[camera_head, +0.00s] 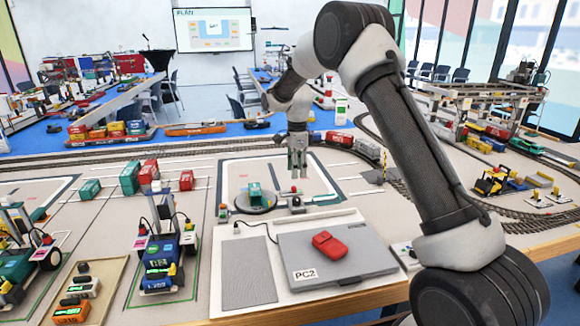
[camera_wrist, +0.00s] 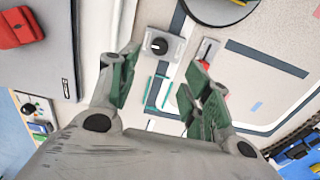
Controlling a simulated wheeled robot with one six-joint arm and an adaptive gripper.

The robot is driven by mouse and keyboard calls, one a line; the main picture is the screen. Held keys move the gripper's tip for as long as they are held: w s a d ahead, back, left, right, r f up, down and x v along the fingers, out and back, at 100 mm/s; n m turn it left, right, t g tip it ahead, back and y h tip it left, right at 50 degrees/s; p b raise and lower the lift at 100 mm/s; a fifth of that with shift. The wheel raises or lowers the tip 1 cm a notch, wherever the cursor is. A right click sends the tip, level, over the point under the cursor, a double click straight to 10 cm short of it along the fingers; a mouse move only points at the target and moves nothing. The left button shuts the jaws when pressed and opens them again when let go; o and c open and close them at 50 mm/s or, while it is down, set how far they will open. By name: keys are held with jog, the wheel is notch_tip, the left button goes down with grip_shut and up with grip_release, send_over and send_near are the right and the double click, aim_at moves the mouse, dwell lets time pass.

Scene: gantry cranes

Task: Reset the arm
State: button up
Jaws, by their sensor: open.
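My arm reaches from the right side of the head view out over the table. My gripper (camera_head: 298,170) hangs above the table, pointing down, near the round turntable with the green block. In the wrist view my gripper (camera_wrist: 165,95) shows its two green-padded fingers spread apart with nothing between them. Below the fingers lie the pale table top with dark marked lines and a small grey box with a black knob (camera_wrist: 158,46).
A grey laptop marked PC2 (camera_head: 345,262) lies closed with a red object (camera_head: 329,246) on it. The green block (camera_head: 255,192) sits on the turntable (camera_head: 240,208). Model vehicles (camera_head: 160,262) stand at left. Railway tracks (camera_head: 400,184) and wagons run behind my gripper.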

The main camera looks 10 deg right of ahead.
jog(key=s+d+n+g, duration=0.1)
jog(key=s+d+n, duration=0.2)
jog(key=s+n, duration=0.65)
jog(key=s+d+r+n+t, duration=0.1)
jog(key=s+d+r, duration=0.3)
jog(key=s, duration=0.7)
jog(key=s+d+r+n+t, duration=0.2)
jog(key=s+d+r+n, duration=0.2)
jog(key=s+r, duration=0.4)
jog(key=s+d+r+n+t, duration=0.2)
jog(key=s+r, duration=0.4)
jog(key=s, duration=0.9)
jog(key=shift+s+d+r+n, duration=0.3)
jog(key=shift+d+r+n, duration=0.1)
jog(key=shift+d+n, duration=0.45)
jog(key=shift+d, duration=0.1)
